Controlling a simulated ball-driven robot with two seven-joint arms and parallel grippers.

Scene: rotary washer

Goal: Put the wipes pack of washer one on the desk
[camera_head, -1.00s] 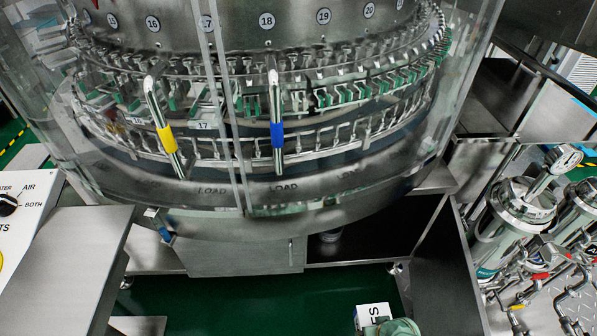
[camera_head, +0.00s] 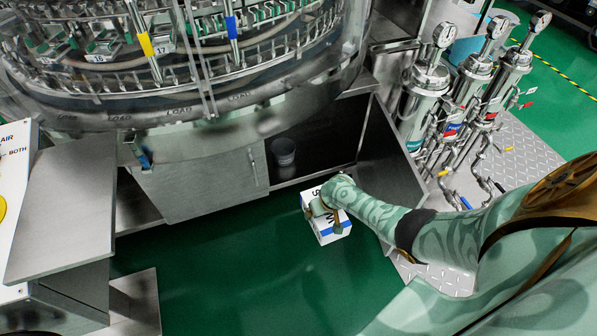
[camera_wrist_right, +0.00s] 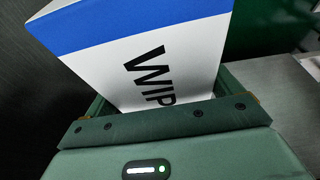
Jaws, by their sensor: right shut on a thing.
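The wipes pack (camera_head: 330,229) is a white box with blue bands and black lettering. My right gripper (camera_head: 322,207) is shut on it and holds it over the green floor, in front of the washer's open lower cabinet. In the right wrist view the pack (camera_wrist_right: 150,62) sits between the fingers, with part of its "WIPES" lettering hidden by the gripper. A bare steel top (camera_head: 68,205), possibly the desk, is at the left. The rotary washer (camera_head: 190,100) fills the upper left. My left gripper is not in view.
The open cabinet (camera_head: 300,155) under the washer holds a dark cup (camera_head: 283,152). An open steel door panel (camera_head: 388,160) stands close to my right arm. Filter housings with gauges (camera_head: 425,95) stand at the right. Green floor (camera_head: 220,260) is clear between pack and steel top.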

